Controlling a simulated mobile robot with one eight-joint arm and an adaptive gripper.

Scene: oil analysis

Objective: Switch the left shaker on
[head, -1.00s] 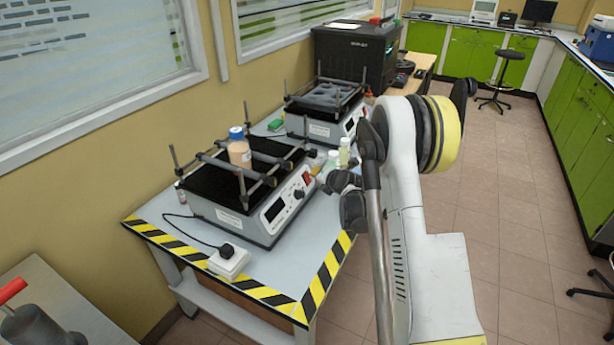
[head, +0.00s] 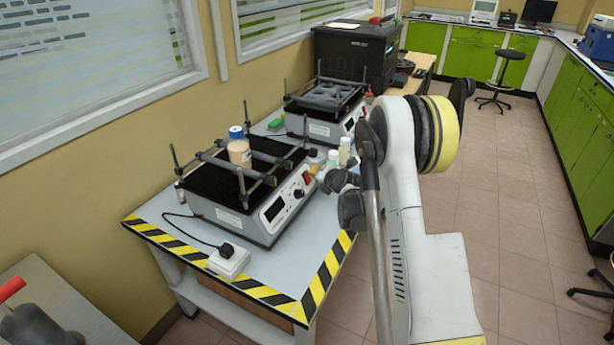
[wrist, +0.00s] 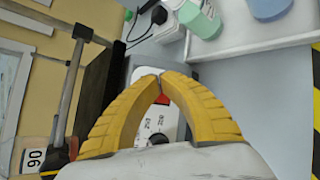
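The left shaker (head: 232,222) is the nearer one on the table, with a dark display and a round knob (head: 298,193) on its white front panel. A red switch (head: 308,180) sits at the panel's far right end; I cannot tell its position. A blue-capped bottle (head: 240,152) of tan liquid stands on its black platform. My gripper (wrist: 160,76) is shut and empty, its yellow fingertips meeting in front of part of a white panel (wrist: 140,75). A small red patch (wrist: 162,99) shows between the fingers. Whether the tips touch the panel is unclear.
A second shaker (head: 322,132) stands farther back, before a black machine (head: 355,55). Small bottles (head: 344,148) stand by my arm; a green-liquid bottle (wrist: 203,20) and white tray (wrist: 262,36) show in the wrist view. A power socket block (head: 229,262) lies on the near corner.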

